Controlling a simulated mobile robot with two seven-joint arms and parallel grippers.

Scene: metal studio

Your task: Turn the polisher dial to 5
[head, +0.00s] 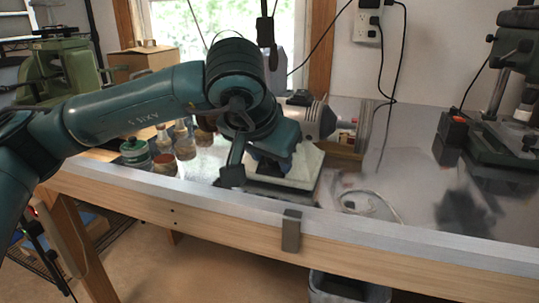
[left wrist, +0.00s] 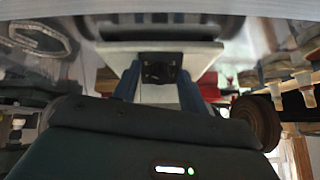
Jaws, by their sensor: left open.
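The polisher stands on the bench, with its grey motor (head: 316,118) and pale base (head: 305,165) partly hidden behind my left arm in the head view. In the left wrist view its pale base (left wrist: 205,50) hangs across the top of the picture, and the dark dial (left wrist: 160,70) sits on its front. My left gripper (left wrist: 159,88) is open, with one blue finger on either side of the dial. I cannot tell whether the fingers touch it. In the head view the left gripper (head: 264,170) is at the base's front, hiding the dial. The dial's setting is not readable.
Several jars, one a green tin (head: 134,152), stand left of the polisher. A loose cable (head: 372,203) lies on the metal bench top (head: 410,185) to the right. A drill press (head: 500,140) stands at the far right. A metal clip (head: 291,231) hangs on the front edge.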

